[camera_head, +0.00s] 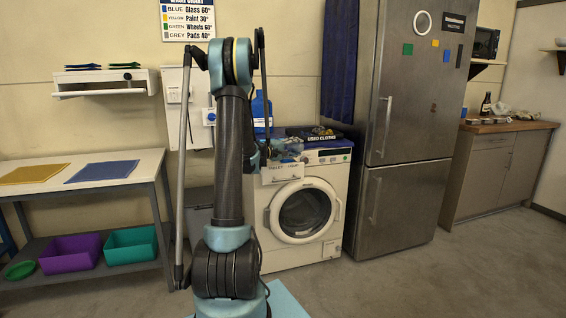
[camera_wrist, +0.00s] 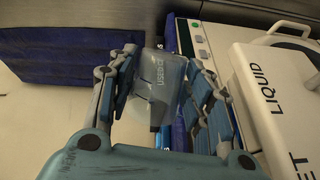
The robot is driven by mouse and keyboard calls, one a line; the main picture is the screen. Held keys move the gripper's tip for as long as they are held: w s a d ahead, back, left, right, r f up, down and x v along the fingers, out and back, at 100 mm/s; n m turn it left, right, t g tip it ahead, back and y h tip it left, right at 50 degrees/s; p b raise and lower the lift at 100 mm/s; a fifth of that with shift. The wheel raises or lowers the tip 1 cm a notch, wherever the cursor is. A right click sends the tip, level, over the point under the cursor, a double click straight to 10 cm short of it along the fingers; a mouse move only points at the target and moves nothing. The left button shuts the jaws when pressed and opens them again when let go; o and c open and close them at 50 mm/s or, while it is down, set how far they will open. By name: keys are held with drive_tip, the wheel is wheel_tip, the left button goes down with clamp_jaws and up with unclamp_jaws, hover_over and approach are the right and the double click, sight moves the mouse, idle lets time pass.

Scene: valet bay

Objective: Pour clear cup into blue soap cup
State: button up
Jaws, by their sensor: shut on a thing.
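My gripper (camera_wrist: 163,68) is shut on a clear, see-through cup (camera_wrist: 165,85) in the wrist view, its jointed fingers on either side of it. Lettering behind the cup shows through its wall. In the head view my gripper (camera_head: 288,148) is small, above the front left of the washing machine's top, partly behind my arm. I cannot make out the cup's contents or tilt. I cannot pick out a blue soap cup in either view.
The white washing machine (camera_head: 330,180) has a drawer (camera_head: 283,173) pulled out; its lettered front also shows in the wrist view (camera_wrist: 270,90). A dark "used cloths" tray (camera_head: 322,136) lies on top. A blue jug (camera_head: 260,108) stands behind. A steel fridge (camera_head: 415,120) is right.

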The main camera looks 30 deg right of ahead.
drive_tip(key=shift+w+f+n, duration=0.1)
drive_tip(key=shift+f+n, duration=0.15)
drive_tip(key=shift+n, duration=0.25)
